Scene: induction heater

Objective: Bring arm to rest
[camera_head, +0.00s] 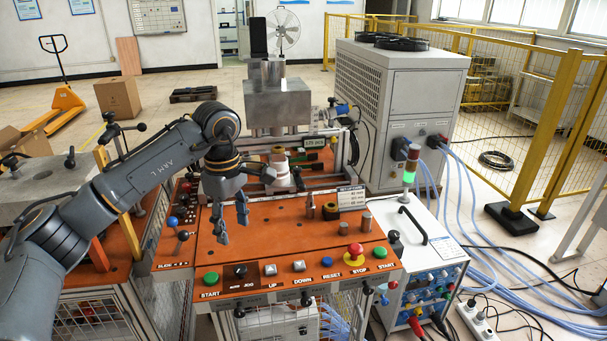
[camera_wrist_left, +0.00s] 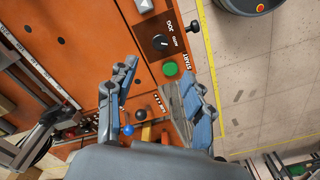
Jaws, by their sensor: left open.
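My left arm (camera_head: 70,225) reaches in from the left over the orange control panel (camera_head: 270,225). My left gripper (camera_head: 232,222) hangs above the panel's left part, pointing down, open and with nothing between its fingers. In the left wrist view the two blue-grey fingers (camera_wrist_left: 155,95) are spread apart, with the orange panel edge and the green START button (camera_wrist_left: 170,69) beyond them. The green button also shows in the head view (camera_head: 211,278), below the gripper. My right gripper is not in view.
A heater unit (camera_head: 279,103) stands behind the panel. A signal tower (camera_head: 410,165) with a lit green section and a large grey cabinet (camera_head: 392,110) are at the right. A blue-knobbed lever (camera_head: 173,222) stands left of the gripper. Pale blue hoses (camera_head: 490,270) cross the floor at right.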

